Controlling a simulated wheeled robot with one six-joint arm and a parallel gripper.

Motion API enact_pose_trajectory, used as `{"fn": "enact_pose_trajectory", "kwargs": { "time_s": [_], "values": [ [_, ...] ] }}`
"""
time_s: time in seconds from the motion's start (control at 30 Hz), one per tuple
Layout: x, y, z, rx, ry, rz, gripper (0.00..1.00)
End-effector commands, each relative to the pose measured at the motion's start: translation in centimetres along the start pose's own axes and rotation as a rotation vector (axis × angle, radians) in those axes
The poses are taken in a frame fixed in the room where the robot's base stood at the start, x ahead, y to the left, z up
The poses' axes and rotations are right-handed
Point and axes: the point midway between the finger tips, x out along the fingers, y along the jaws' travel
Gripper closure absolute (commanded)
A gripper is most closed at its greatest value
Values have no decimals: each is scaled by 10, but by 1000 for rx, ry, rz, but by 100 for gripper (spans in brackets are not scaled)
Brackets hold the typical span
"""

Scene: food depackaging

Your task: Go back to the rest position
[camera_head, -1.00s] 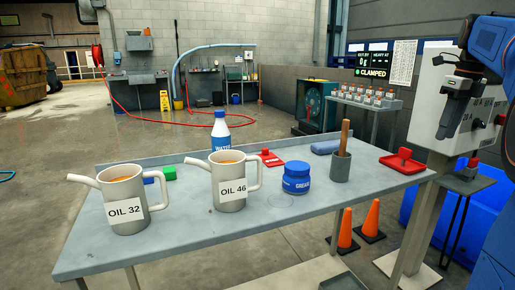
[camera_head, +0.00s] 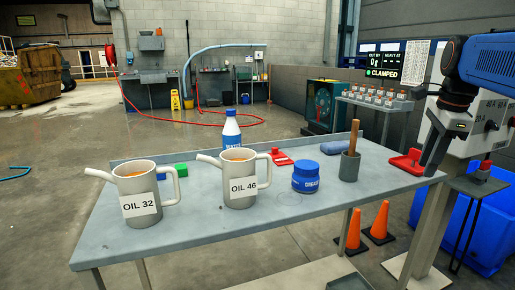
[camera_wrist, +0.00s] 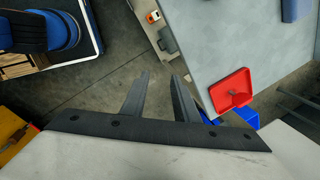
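My gripper (camera_head: 431,168) hangs at the right of the head view, in front of the table's right end and the red tray (camera_head: 407,161). In the wrist view my gripper (camera_wrist: 161,77) has its two fingers apart with nothing between them, over the floor beside the table edge. The red tray (camera_wrist: 221,98) is right of the fingers there. The blue arm (camera_head: 500,62) above the gripper is mine.
The grey table (camera_head: 262,222) bears the OIL 32 jug (camera_head: 140,205), OIL 46 jug (camera_head: 241,185), water bottle (camera_head: 231,130), grease jar (camera_head: 305,177) and a grey cup (camera_head: 349,167). A control box (camera_head: 489,124) stands behind my arm. Orange cones (camera_head: 380,222) stand on the floor.

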Motion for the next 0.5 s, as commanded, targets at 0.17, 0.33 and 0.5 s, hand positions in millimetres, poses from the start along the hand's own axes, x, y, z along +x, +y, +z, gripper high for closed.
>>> {"fn": "enact_pose_trajectory", "kwargs": {
  "time_s": [0.17, 0.33, 0.5],
  "values": [
    [28, 57, 32, -383, 4, -43, 73],
    [61, 111, 54, -752, 20, -84, 73],
    [98, 166, 68, -1122, 45, -127, 73]
  ]
}}
